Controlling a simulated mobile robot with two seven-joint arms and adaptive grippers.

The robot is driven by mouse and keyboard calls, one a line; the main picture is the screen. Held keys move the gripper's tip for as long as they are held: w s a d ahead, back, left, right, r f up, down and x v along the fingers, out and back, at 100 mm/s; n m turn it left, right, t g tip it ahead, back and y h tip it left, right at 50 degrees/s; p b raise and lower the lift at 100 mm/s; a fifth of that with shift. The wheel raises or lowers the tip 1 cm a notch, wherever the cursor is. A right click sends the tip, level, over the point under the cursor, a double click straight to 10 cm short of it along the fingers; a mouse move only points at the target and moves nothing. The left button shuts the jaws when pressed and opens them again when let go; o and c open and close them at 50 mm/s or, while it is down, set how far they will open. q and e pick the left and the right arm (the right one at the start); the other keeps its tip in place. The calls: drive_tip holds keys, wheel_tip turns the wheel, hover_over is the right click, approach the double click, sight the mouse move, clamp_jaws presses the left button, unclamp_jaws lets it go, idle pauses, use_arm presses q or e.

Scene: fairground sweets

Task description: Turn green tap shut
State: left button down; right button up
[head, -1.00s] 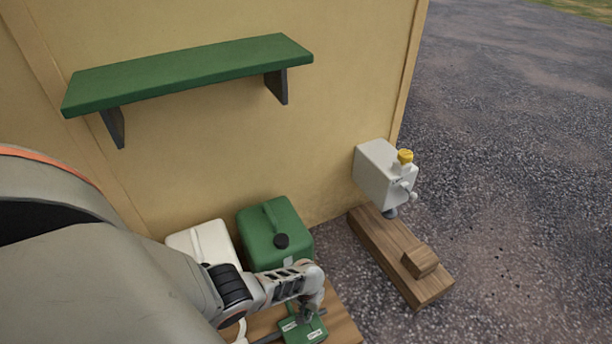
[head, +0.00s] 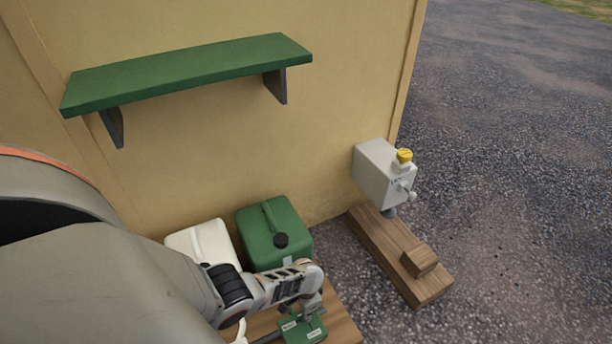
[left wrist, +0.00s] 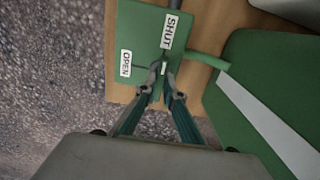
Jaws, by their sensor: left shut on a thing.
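The green tap is mounted on a green plate (left wrist: 135,30) with a white SHUT label (left wrist: 170,30) and a white OPEN label (left wrist: 126,63). The plate also shows low in the head view (head: 303,331). My left gripper (left wrist: 163,94) is shut on the tap handle (left wrist: 161,70) near the plate's edge, beside the labels. The fingers hide part of the handle, so its exact angle is unclear. In the head view my left gripper (head: 313,308) is over the plate. My right gripper is in neither view.
A green canister (head: 270,235) with a black cap and a white canister (head: 205,240) stand behind the tap on a wooden board (head: 343,322). A grey box with a yellow knob (head: 380,175) stands at right above a wooden beam (head: 385,245). A green shelf (head: 190,72) is on the wall.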

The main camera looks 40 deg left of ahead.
use_arm(q)
drive_tip(key=shift+d, duration=0.1)
idle(0.4)
drive_tip(key=c, duration=2.2)
unclamp_jaws()
drive_tip(key=shift+o, duration=0.2)
drive_tip(key=shift+r, duration=0.15)
wheel_tip(320, 180, up, 12)
